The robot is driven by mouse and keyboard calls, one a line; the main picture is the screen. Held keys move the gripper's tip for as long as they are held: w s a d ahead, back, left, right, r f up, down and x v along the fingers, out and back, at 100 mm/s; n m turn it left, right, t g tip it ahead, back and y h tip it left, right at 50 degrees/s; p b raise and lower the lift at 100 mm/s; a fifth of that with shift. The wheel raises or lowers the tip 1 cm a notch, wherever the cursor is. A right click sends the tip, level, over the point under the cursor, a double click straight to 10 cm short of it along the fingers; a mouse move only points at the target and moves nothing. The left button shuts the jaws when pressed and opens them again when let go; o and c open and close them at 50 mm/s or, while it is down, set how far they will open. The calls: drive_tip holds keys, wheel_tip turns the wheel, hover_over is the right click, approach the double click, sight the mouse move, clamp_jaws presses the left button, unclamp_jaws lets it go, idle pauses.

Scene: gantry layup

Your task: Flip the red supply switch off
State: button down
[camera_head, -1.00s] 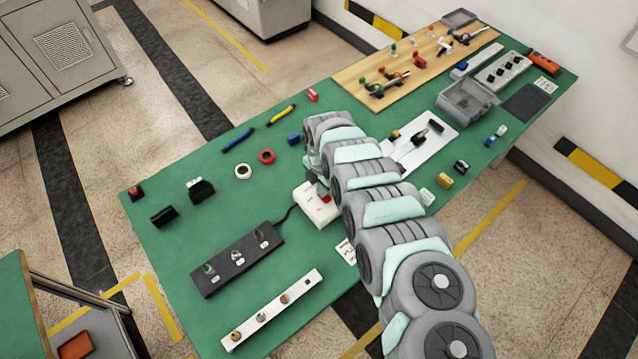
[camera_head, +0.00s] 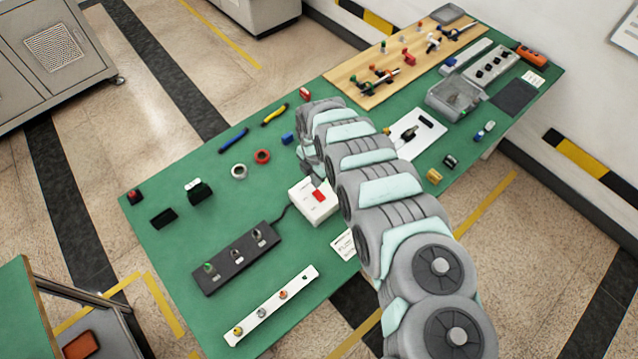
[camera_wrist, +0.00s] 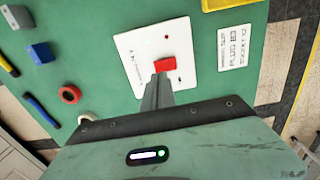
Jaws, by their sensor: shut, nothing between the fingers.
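The red supply switch (camera_head: 318,196) is a red rocker on a white box (camera_head: 306,211) near the middle of the green table. In the wrist view the red switch (camera_wrist: 166,64) sits on the box's white face (camera_wrist: 133,48), with a small dark red dot above it. My gripper (camera_wrist: 161,80) is shut and empty. Its fingertips are right at the near edge of the switch and overlap it slightly in the wrist view; I cannot tell whether they touch. In the head view my arm hides most of the gripper. Which way the rocker is tipped is not clear.
A black socket strip (camera_head: 236,258), joined by a cable to the white box, and a white strip with knobs (camera_head: 272,306) lie in front. A printed card (camera_head: 343,245) lies beside the box. Tape rolls (camera_head: 262,156) lie behind. A white board with a black tool (camera_head: 420,135) lies right.

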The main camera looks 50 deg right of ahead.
wheel_tip(320, 180, up, 9)
idle(0.5)
drive_tip(key=shift+f, duration=0.1)
drive_tip(key=shift+s+t, duration=0.7)
drive_tip(key=shift+s, duration=0.3)
idle(0.3)
